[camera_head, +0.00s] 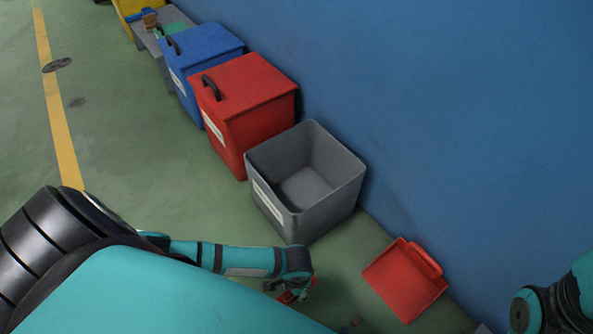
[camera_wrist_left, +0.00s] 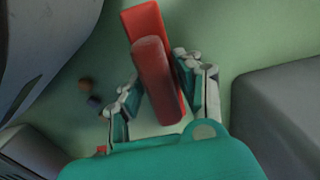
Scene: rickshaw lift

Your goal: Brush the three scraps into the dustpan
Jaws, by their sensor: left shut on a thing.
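The red dustpan (camera_head: 402,282) lies on the green floor by the blue wall, right of the grey bin. My left gripper (camera_head: 296,289) is low over the floor in front of the bin, left of the dustpan. In the left wrist view its fingers (camera_wrist_left: 160,95) are shut on a red brush (camera_wrist_left: 152,72). The brush's bristles are hidden. A small dark piece (camera_head: 355,321) shows at the bottom edge of the head view. My right gripper is out of view.
The open, empty-looking grey bin (camera_head: 274,214) stands against the wall (camera_head: 430,110). Beyond it are a closed red bin (camera_head: 250,100), a blue bin (camera_head: 205,55) and more containers.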

